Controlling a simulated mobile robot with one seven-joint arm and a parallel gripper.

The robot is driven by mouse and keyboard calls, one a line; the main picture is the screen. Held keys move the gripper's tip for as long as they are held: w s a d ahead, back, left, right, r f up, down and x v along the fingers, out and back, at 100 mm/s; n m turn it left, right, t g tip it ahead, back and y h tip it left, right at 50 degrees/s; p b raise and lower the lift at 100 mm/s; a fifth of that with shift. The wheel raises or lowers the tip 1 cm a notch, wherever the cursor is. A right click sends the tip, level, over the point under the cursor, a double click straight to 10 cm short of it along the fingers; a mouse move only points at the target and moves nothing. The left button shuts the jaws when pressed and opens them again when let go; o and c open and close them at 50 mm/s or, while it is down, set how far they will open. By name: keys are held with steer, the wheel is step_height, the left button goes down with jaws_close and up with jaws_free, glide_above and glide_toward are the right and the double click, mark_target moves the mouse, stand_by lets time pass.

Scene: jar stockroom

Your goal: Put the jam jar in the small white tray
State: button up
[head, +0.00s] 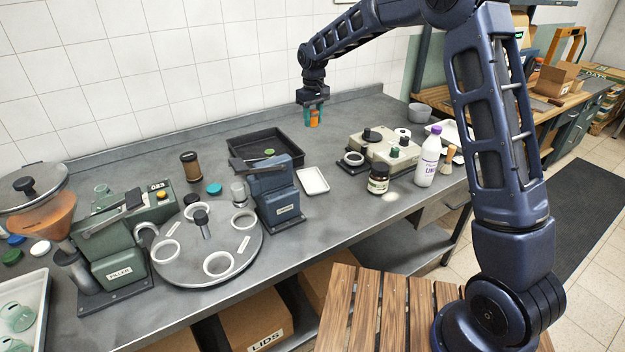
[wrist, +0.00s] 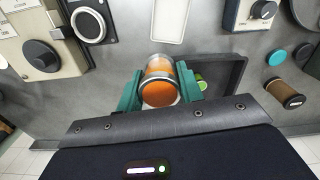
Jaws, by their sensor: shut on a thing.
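My gripper (head: 313,117) is shut on a small glass jar with orange contents (head: 314,120), which looks like the jam jar. In the wrist view the jar (wrist: 158,72) sits between the two teal fingers of the gripper (wrist: 158,88). It is held above the back part of the grey bench. The small white tray (head: 313,182) lies flat and empty on the bench, nearer the front than the jar. In the wrist view the tray (wrist: 170,18) is at the top edge, apart from the jar.
A black tray (head: 240,155) with a green lid inside lies left of the gripper. A blue-grey machine (head: 275,195) stands close to the white tray's left side. A dark labelled jar (head: 378,179), a white bottle (head: 427,160) and a beige device (head: 375,150) stand to the right.

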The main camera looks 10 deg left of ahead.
glide_above(312, 181)
step_height(312, 181, down, 20)
steer(key=shift+f, duration=0.15)
stand_by(0.6)
steer(key=shift+f, duration=0.1)
steer(key=o, duration=0.6)
steer(key=shift+o, duration=0.8)
step_height(312, 181, up, 12)
